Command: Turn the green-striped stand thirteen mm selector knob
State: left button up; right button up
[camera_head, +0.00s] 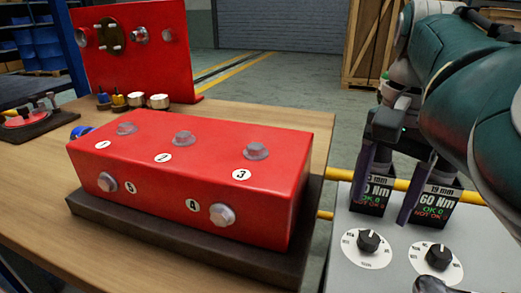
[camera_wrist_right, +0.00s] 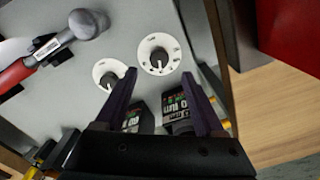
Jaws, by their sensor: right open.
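Two black selector knobs on white round dials sit on a light grey panel (camera_head: 345,275). The left knob (camera_head: 367,241) stands below a display (camera_head: 376,194) whose size label is partly hidden by my gripper. The right knob (camera_head: 438,256) stands below a display (camera_head: 436,207) reading 19 mm. My right gripper (camera_head: 381,210) is open and empty, pointing down in front of the displays, above the panel. In the right wrist view, the knob nearer the red block (camera_wrist_right: 158,57) shows just beyond and between the fingertips (camera_wrist_right: 158,73). I cannot make out a green stripe. My left gripper is out of view.
A red block (camera_head: 195,180) with numbered bolts sits on a dark base on the wooden table (camera_head: 30,215). A red upright plate (camera_head: 135,50) stands behind. A hammer-like tool (camera_wrist_right: 70,38) lies on the panel near the other dial. Yellow bars pass behind the displays.

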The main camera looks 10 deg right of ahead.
aim_at(369, 238)
notch_tip(369, 238, down, 8)
jog(key=shift+r+b, duration=0.25)
jog(key=shift+b, duration=0.8)
jog(key=c, duration=0.3)
grip_shut()
